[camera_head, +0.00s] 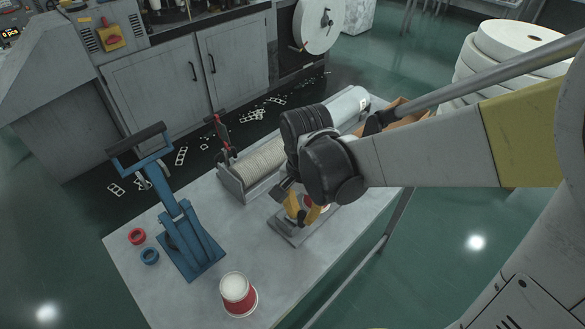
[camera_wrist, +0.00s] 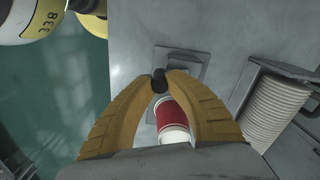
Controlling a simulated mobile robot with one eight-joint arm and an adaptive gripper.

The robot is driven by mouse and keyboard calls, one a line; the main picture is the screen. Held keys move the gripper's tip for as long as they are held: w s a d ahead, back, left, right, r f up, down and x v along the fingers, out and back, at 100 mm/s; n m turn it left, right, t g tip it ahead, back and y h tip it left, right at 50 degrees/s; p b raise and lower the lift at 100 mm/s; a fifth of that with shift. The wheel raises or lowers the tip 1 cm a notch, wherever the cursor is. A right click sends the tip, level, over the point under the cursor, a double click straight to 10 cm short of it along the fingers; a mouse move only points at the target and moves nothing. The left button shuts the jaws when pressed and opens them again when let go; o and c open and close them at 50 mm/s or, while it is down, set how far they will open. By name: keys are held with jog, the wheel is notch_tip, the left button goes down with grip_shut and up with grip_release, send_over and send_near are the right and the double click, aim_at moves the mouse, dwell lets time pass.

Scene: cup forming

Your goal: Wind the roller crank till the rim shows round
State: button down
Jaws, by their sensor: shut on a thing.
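My gripper (camera_head: 302,212) has its yellow fingers low over the small grey roller stand (camera_head: 287,232) on the bench, partly hidden behind my wrist. In the wrist view my fingertips (camera_wrist: 159,88) close around a black knob (camera_wrist: 158,76), which looks like the crank handle. A red and white paper cup (camera_wrist: 174,118) shows between my fingers, tilted. The stand's grey base plate (camera_wrist: 180,58) shows beyond the fingertips. The cup's rim is mostly hidden, so its shape cannot be told. The crank arm is not clearly visible.
A cradle of nested cups (camera_head: 258,162) lies behind the stand. A blue lever press (camera_head: 180,215) stands left, with a red ring (camera_head: 137,236) and a blue ring (camera_head: 149,256) beside it. Another red and white cup (camera_head: 238,294) stands at the front. The bench between is clear.

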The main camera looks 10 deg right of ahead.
aim_at(301, 212)
jog(key=shift+s+a+m, duration=0.1)
jog(key=shift+a+m, duration=0.05)
jog(key=shift+m, duration=0.35)
jog(key=c, duration=1.3)
grip_release()
notch_tip(301, 212, up, 12)
